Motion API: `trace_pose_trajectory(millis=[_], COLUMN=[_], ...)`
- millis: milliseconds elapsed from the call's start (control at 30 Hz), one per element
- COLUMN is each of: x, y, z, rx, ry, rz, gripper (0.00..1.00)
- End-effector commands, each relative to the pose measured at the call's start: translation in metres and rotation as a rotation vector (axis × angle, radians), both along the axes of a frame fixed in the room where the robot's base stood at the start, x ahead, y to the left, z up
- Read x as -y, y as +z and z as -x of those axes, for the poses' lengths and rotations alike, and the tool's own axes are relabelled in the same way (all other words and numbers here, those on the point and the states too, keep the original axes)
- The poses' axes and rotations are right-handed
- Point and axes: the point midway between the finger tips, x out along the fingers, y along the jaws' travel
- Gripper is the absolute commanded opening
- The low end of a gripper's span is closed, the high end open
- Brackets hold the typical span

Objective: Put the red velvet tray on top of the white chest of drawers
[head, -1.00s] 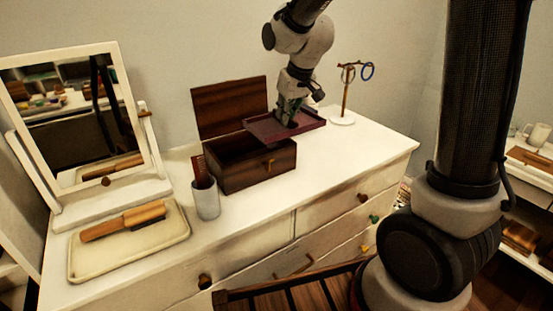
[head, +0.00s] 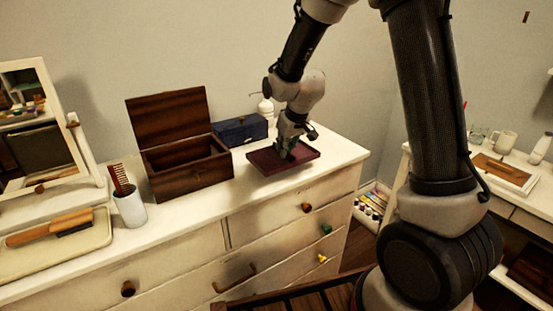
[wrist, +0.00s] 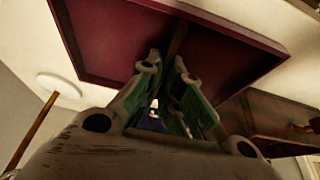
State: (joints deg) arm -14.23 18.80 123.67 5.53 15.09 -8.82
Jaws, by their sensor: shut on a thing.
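The red velvet tray (head: 264,163) is at the right part of the white chest of drawers' top (head: 215,207), level, right of the open wooden box. My gripper (head: 287,154) reaches down into it and is shut on it. In the wrist view the tray (wrist: 235,45) fills the top, and my gripper's green-padded fingers (wrist: 167,75) close on a thin strip at its middle. Whether the tray touches the top or hovers just above it, I cannot tell.
The open wooden box (head: 190,178) stands left of the tray, with a blue box (head: 240,130) and a white bottle (head: 265,110) behind. A cup with a comb (head: 130,208) and a brush on a cream tray (head: 95,238) stand farther left. The chest's front right top is clear.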

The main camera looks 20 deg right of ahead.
Motion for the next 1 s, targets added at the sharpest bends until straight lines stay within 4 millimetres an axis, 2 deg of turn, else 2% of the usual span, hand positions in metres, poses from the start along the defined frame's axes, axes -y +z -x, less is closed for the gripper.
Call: trace_pose_trajectory(millis=[300, 633, 667, 700, 767, 1000], x=[0.0, 0.0, 0.0, 0.0, 0.0, 0.0], y=[-0.037, -0.04, -0.04, -0.04, -0.04, -0.04], z=[0.0, 0.0, 0.0, 0.0, 0.0, 0.0], rx=[0.0, 0.0, 0.0, 0.0, 0.0, 0.0], ry=[0.0, 0.0, 0.0, 0.0, 0.0, 0.0], rz=[0.0, 0.0, 0.0, 0.0, 0.0, 0.0], gripper=[0.0, 0.0, 0.12, 0.2, 0.28, 0.28])
